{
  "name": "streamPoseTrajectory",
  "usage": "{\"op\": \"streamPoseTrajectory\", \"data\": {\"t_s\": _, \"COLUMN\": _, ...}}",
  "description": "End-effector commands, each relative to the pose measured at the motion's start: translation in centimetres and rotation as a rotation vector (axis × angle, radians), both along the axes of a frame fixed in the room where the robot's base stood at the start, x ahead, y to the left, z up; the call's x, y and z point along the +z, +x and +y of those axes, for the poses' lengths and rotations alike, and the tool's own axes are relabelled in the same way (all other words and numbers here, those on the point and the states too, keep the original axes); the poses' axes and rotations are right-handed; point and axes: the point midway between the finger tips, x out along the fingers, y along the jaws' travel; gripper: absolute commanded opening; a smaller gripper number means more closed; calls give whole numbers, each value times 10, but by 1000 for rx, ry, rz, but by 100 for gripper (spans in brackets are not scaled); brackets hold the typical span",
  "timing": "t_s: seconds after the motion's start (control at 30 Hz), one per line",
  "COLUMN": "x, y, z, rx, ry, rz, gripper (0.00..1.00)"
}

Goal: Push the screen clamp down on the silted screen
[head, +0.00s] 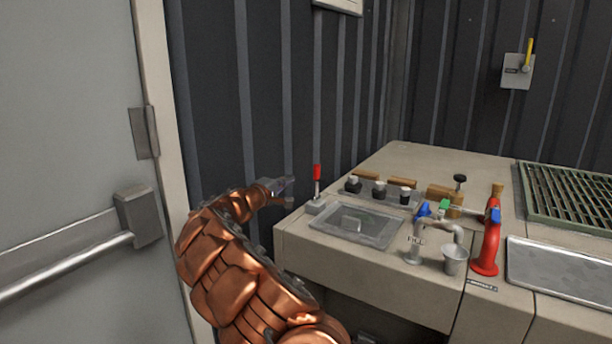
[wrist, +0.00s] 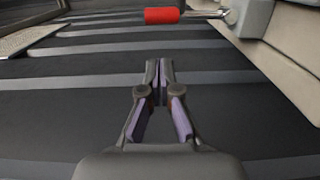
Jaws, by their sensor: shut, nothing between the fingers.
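The screen clamp looks to be the lever with a red grip (head: 317,172), standing upright on a small grey base at the counter's left back corner. Its red grip also shows at the top of the wrist view (wrist: 162,15), lying sideways there. The silted screen looks to be the greyish framed panel (head: 378,236) set in the counter just right of the lever. My gripper (head: 287,184) is left of the lever, at about the height of its grip and apart from it. In the wrist view my gripper (wrist: 159,68) has its fingers together, with nothing held.
The counter (head: 390,285) also carries several black-and-white knobs (head: 405,193), a red tap (head: 489,245), a grey spout with a metal cup (head: 455,258), and a green grate (head: 570,195). A ribbed dark wall (head: 215,90) stands behind, and a grey door (head: 75,120) at left.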

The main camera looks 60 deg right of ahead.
Motion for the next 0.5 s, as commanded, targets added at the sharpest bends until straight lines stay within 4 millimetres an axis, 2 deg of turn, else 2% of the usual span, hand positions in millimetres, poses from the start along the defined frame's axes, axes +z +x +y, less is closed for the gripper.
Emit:
{"op": "streamPoseTrajectory", "data": {"t_s": 0.27, "x": 1, "y": 0, "z": -1, "rx": -1, "ry": 1, "rz": -1, "gripper": 0}}
{"op": "streamPoseTrajectory", "data": {"t_s": 0.5, "x": 1, "y": -1, "z": -21, "rx": -2, "ry": 1, "rz": -2, "gripper": 0}}
